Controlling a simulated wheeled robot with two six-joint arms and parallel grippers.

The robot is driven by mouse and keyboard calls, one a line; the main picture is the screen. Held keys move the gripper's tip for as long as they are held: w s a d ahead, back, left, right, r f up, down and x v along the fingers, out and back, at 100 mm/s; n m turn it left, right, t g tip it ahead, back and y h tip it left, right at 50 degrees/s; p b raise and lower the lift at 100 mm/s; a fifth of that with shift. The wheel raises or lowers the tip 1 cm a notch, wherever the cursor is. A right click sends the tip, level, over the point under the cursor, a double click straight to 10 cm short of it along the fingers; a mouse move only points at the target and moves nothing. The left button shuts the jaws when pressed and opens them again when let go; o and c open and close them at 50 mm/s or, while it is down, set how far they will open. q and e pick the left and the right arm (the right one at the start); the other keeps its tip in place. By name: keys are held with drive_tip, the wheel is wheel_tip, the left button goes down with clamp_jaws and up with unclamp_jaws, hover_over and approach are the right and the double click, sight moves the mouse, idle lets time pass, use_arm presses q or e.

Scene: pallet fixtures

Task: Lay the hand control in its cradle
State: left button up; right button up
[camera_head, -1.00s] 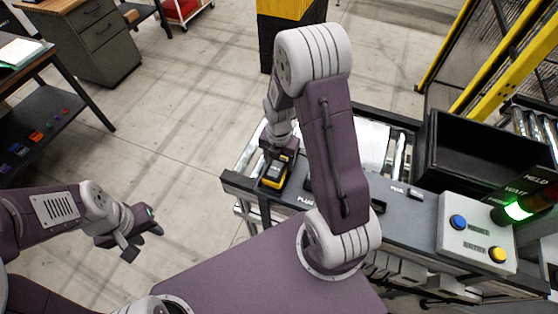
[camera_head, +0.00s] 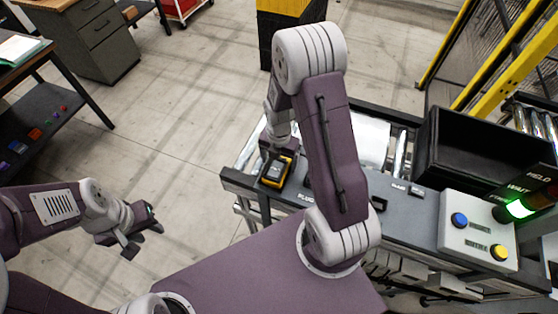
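The yellow and black hand control (camera_head: 276,172) is at the left end of the dark-topped conveyor station, directly below my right gripper (camera_head: 279,155). The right gripper points down over its far end. Its fingertips are too small and hidden to show whether they grip it. I cannot make out the cradle; the hand control and my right arm may cover it. My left gripper (camera_head: 142,242) is open and empty over the bare floor, well to the left of the station.
A black bin (camera_head: 470,150) stands on the station at the right. A control box (camera_head: 478,232) with blue and yellow buttons and a lit green lamp (camera_head: 519,209) is in front of it. My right arm hides the middle of the station. Open floor lies to the left.

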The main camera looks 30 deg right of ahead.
sight(279, 161)
drive_tip(key=shift+r, duration=0.35)
drive_tip(key=shift+w+r+p, duration=0.1)
drive_tip(key=shift+r+p, duration=0.5)
drive_tip(key=shift+p, duration=0.15)
wheel_tip(279, 161, up, 10)
drive_tip(key=r+b, duration=0.1)
drive_tip(key=b, duration=0.1)
drive_tip(key=s+a+f+m, duration=0.1)
drive_tip(key=s+m, duration=0.3)
drive_tip(key=m, duration=0.9)
drive_tip(key=s+a+f+m+t, duration=0.1)
drive_tip(key=s+a+m, duration=0.3)
drive_tip(key=m, duration=0.9)
drive_tip(key=shift+s+f, duration=0.3)
drive_tip(key=shift+f, duration=0.4)
